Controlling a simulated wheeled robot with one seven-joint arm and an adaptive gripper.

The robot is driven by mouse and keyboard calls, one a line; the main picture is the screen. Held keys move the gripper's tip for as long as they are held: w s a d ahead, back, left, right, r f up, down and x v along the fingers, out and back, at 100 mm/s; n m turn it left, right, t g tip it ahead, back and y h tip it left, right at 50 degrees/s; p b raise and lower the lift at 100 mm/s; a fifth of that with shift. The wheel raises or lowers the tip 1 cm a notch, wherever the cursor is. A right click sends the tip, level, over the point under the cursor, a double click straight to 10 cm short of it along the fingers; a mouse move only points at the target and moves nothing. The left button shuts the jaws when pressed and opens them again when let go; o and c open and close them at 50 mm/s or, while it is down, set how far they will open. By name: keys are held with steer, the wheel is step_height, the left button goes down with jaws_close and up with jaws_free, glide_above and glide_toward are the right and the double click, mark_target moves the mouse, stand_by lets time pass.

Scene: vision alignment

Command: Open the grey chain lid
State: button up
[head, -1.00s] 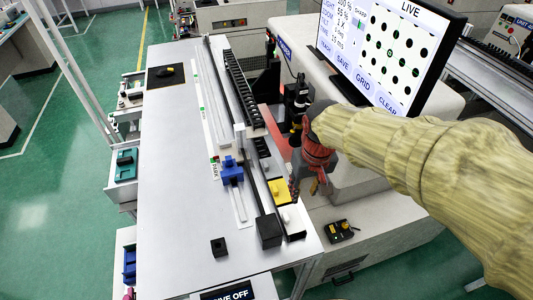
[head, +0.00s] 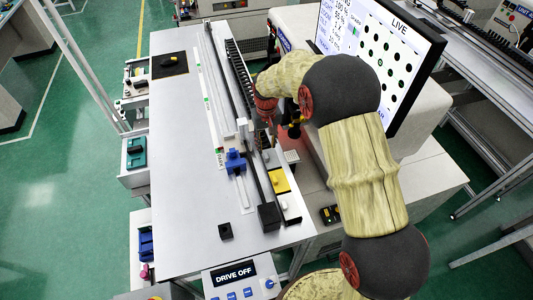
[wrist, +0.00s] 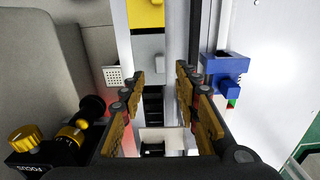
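A black segmented chain (head: 240,75) runs along the right part of the long bench. In the wrist view, a dark slotted stretch (wrist: 153,103) shows between my fingers. A plain grey piece (wrist: 150,47) lies in the same line, beside a yellow block (wrist: 145,12); I cannot tell for sure that this is the grey chain lid. The yellow block also shows in the head view (head: 279,181). My gripper (wrist: 157,95) is open above this strip, its fingers apart with nothing between them. In the head view my arm partly hides the strip there.
A blue carriage (wrist: 222,68) stands on the rail close to my fingers. A black camera lens with a yellow ring (wrist: 75,130) is on the other side. A monitor (head: 385,50) stands right of my arm. The bench's left side (head: 180,160) is mostly clear.

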mark_target(266, 156)
step_height(266, 156, down, 8)
steer(key=shift+r, duration=0.25)
steer(key=shift+c, duration=0.2)
steer(key=c, duration=0.8)
